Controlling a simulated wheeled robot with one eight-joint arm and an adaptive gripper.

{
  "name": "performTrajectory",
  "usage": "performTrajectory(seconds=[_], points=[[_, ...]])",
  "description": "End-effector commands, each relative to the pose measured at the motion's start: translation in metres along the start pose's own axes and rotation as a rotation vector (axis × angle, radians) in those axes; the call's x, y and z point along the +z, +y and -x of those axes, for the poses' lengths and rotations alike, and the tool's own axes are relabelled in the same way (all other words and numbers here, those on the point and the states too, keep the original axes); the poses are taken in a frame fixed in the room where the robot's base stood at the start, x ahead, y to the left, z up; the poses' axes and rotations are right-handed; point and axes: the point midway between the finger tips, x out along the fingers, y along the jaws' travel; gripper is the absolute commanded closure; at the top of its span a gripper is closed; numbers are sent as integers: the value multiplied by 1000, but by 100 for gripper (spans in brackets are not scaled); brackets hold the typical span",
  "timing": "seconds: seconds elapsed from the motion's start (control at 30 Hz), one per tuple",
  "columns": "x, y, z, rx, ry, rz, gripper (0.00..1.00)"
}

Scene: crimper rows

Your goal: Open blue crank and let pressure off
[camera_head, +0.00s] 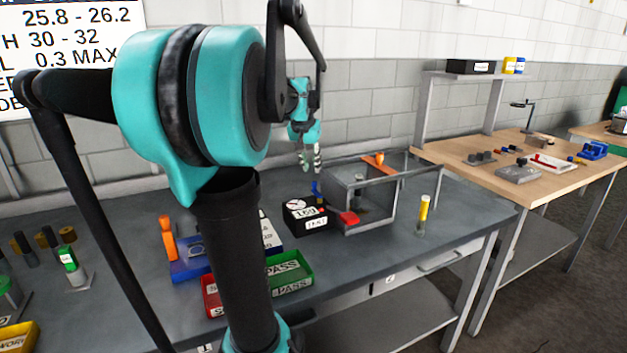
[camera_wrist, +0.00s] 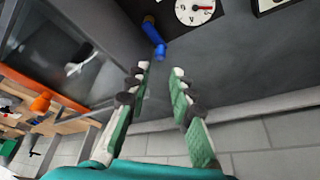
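The blue crank (camera_head: 316,189) stands up beside the black gauge box (camera_head: 292,219) on the grey bench. In the wrist view the blue crank (camera_wrist: 152,33) is a short blue bar just beyond my fingertips. A round white dial (camera_wrist: 196,9) with a red needle shows near it. My gripper (camera_head: 310,168) hangs above the crank, pointing down. In the wrist view my gripper (camera_wrist: 160,70) has its fingers apart with nothing between them, and does not appear to touch the crank.
A metal-framed clear enclosure (camera_head: 372,212) with an orange handle (camera_head: 378,160) stands right of the gauge box. A red block (camera_head: 349,218) is at its front corner. A green PASS tray (camera_head: 290,275) and blue fixture (camera_head: 190,271) lie nearer. A yellow-topped cylinder (camera_head: 423,213) stands right.

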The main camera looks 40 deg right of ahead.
Motion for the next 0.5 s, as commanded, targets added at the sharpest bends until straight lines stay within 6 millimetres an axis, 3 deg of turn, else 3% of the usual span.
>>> performTrajectory(seconds=[0.2, 0.5], points=[[0, 0, -41, 0, 0, -1, 77], [0, 0, -69, 0, 0, 0, 77]])
